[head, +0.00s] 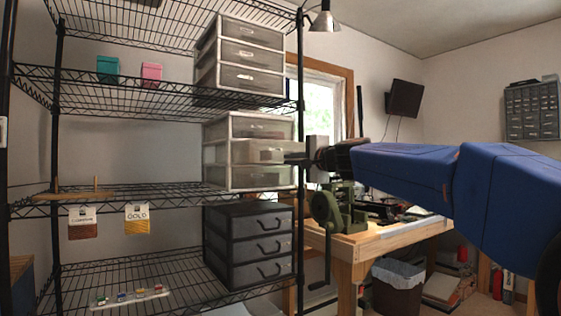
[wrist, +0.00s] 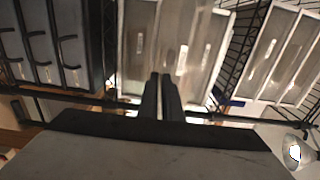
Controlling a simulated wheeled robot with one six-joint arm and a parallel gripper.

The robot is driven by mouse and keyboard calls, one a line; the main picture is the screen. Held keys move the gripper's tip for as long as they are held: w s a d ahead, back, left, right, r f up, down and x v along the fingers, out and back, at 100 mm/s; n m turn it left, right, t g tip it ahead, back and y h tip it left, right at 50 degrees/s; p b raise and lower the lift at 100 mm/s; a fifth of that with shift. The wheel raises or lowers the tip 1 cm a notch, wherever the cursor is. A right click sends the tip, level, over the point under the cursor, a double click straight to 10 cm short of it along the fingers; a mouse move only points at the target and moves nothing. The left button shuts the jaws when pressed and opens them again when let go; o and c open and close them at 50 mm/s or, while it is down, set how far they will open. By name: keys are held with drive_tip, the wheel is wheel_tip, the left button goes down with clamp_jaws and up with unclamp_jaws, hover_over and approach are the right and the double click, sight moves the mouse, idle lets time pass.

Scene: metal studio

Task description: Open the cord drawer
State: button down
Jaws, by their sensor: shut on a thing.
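A white-framed three-drawer unit (head: 232,125) with see-through grey fronts stands on the middle wire shelf. My gripper (head: 290,157) reaches in from the right and is shut at the front of its middle drawer (head: 258,152). In the wrist view the fingers (wrist: 161,77) are close together against this middle drawer front (wrist: 176,40), which appears to stand out a little past its neighbours. The grip itself is hidden by the fingers. The drawer labels are too small to read, so I cannot tell which one says cord.
A similar unit (head: 240,55) stands on the shelf above, and a dark three-drawer unit (head: 250,245) below. Teal (head: 108,68) and pink (head: 151,72) boxes sit upper left.

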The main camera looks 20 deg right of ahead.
drive_tip(key=v, duration=0.7)
drive_tip(key=shift+s, duration=0.1)
drive_tip(key=c, duration=1.9)
unclamp_jaws()
drive_tip(key=shift+c, duration=0.2)
drive_tip(key=v, duration=1.7)
drive_tip(key=shift+s, duration=0.2)
drive_tip(key=shift+d, duration=0.1)
